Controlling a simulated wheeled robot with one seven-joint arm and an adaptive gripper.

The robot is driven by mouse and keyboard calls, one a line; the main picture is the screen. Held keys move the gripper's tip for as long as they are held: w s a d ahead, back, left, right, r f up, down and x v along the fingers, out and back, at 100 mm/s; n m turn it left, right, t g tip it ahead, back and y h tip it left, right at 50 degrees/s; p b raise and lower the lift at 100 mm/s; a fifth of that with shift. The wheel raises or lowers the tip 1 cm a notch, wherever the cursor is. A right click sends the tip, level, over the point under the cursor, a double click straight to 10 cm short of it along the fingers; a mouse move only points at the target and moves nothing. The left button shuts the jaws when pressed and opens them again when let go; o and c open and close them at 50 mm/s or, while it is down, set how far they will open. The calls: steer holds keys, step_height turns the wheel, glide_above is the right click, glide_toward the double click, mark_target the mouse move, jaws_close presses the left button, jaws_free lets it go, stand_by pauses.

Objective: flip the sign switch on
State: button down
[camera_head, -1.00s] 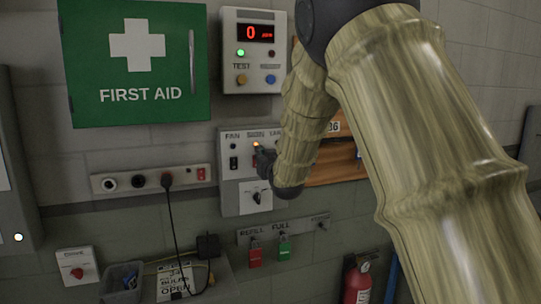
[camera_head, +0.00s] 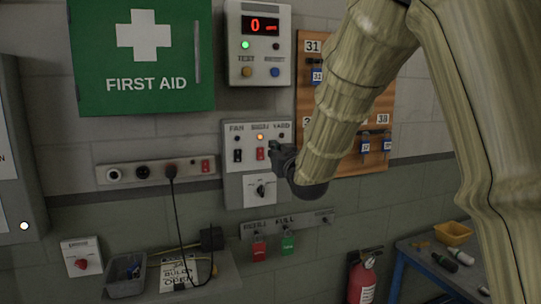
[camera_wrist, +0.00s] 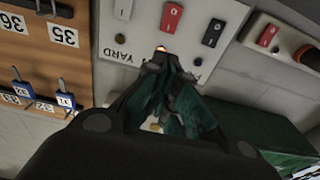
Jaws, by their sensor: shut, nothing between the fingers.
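The switch panel (camera_head: 232,185) is a pale wall box with switches labelled FAN, SIGN and YARD. The sign switch (camera_head: 261,154) is a red rocker in the middle, and the small lamp (camera_head: 261,137) above it glows orange. The black fan switch (camera_head: 238,156) is to its left. My gripper (camera_head: 275,150) is shut and empty, just right of the sign switch and apart from it as far as I can tell; it hides the yard switch area. In the wrist view the panel is upside down, with the red sign switch (camera_wrist: 171,17) beyond my fingertips (camera_wrist: 166,62).
A rotary knob (camera_head: 261,189) is lower on the panel. A meter box (camera_head: 258,45) hangs above, and a key board (camera_head: 345,160) is to the right behind my arm. A rail with red and green tags (camera_head: 287,227) is below, and a socket strip (camera_head: 158,172) is left.

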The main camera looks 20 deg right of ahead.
steer(key=s, duration=0.2)
steer(key=s+b, duration=0.1)
steer(key=s, duration=0.1)
steer(key=shift+s+d+r, duration=0.1)
steer(key=shift+d+r, duration=0.05)
steer(key=shift+r, duration=0.15)
